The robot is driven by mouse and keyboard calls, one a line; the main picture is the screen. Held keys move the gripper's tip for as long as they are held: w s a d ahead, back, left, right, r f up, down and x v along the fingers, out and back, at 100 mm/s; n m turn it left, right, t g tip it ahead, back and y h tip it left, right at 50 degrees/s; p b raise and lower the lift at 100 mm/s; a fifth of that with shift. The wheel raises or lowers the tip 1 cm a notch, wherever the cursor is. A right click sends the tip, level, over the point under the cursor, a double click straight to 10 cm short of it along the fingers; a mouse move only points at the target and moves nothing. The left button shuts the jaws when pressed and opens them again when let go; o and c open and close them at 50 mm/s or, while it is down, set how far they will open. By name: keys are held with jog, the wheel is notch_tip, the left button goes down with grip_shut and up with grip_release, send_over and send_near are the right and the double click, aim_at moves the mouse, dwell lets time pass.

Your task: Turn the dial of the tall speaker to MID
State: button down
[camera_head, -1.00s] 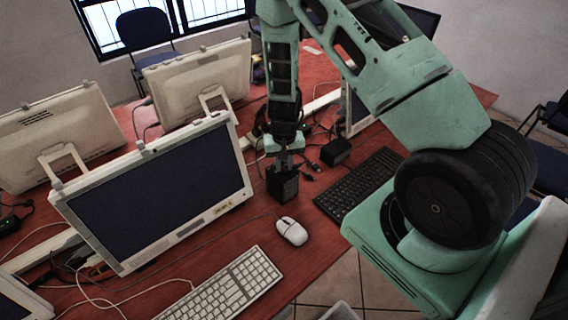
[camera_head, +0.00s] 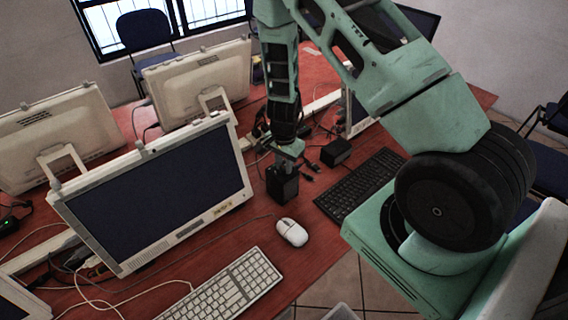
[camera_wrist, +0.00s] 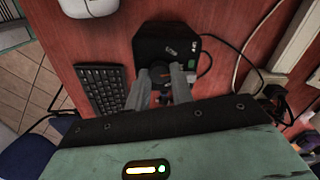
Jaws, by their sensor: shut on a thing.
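The tall speaker (camera_head: 282,187) is a black upright box on the red desk, left of the keyboard's near end. In the wrist view its dark top (camera_wrist: 150,45) shows small pale marks, too small to read. My gripper (camera_head: 284,168) points down onto that top. In the wrist view its two grey fingers (camera_wrist: 161,76) are shut on the round dark dial (camera_wrist: 160,70). The fingers partly cover the dial, and I cannot tell which mark it points to.
A shorter black box (camera_head: 336,152) stands behind and to the right. A black keyboard (camera_head: 358,184), a white mouse (camera_head: 292,232), a white keyboard (camera_head: 226,290) and a monitor (camera_head: 155,195) surround the speaker. Loose cables (camera_head: 308,170) lie nearby.

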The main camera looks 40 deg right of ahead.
jog(key=shift+m, duration=0.6)
